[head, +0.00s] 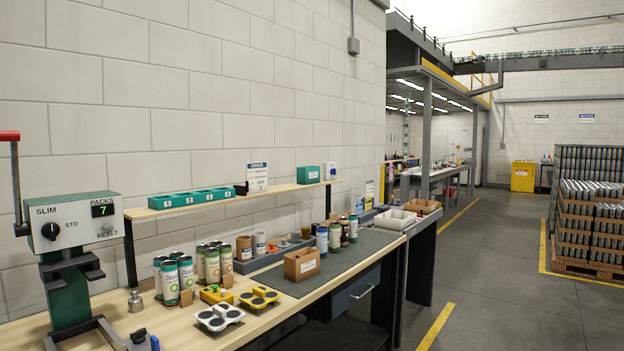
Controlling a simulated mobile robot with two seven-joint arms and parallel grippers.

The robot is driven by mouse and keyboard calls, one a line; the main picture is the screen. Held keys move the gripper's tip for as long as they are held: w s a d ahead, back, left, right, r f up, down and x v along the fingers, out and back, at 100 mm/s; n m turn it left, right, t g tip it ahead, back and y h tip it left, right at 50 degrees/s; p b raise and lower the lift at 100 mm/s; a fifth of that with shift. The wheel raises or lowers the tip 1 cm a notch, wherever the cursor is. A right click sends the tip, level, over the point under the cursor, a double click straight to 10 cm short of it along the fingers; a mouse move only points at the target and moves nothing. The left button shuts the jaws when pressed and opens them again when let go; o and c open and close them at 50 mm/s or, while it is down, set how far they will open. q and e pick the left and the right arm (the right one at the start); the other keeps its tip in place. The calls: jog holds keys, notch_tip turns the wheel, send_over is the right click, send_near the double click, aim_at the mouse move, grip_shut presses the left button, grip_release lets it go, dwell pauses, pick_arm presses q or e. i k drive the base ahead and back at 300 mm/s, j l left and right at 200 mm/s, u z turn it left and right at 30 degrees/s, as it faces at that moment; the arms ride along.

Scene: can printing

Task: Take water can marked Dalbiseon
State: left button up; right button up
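Several cans stand on the workbench (255,335) along the wall. White-and-green cans (170,283) stand at the bench's left part, with paler green cans (212,265) just right of them. A blue-and-white can (322,240), a white can (335,236), a brown can (344,231) and a teal-topped can (353,227) stand together farther along, behind the dark mat (340,262). The can lettering is too small to read, so I cannot tell which is marked Dalbiseon. Neither of my grippers is in view.
A green lever machine (70,260) marked SLIM stands at the left end. A cardboard box (301,264), white holders (219,317) and yellow holders (260,297) occupy the bench. A shelf (220,199) runs above.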

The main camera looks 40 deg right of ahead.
aim_at(321, 231)
jog(key=i+l+z, duration=0.1)
jog(key=z, duration=0.25)
jog(key=i+z, duration=0.45)
jog(key=z, duration=0.2)
jog(key=i+j, duration=0.15)
jog(key=i, duration=0.25)
jog(key=i+j, duration=0.15)
jog(key=i, duration=0.25)
jog(key=l+u, duration=0.15)
jog(key=u, duration=0.35)
jog(key=i+l+u, duration=0.1)
jog(key=l+u, duration=0.2)
jog(key=l, duration=0.2)
jog(key=i+l+u, duration=0.1)
jog(key=l+u, duration=0.15)
jog(key=l, duration=0.3)
jog(key=l+u, duration=0.2)
jog(key=l, duration=0.85)
jog(key=k+l+u, duration=0.2)
jog(key=l, duration=1.95)
jog(key=k+l, duration=0.15)
jog(key=l, duration=0.9)
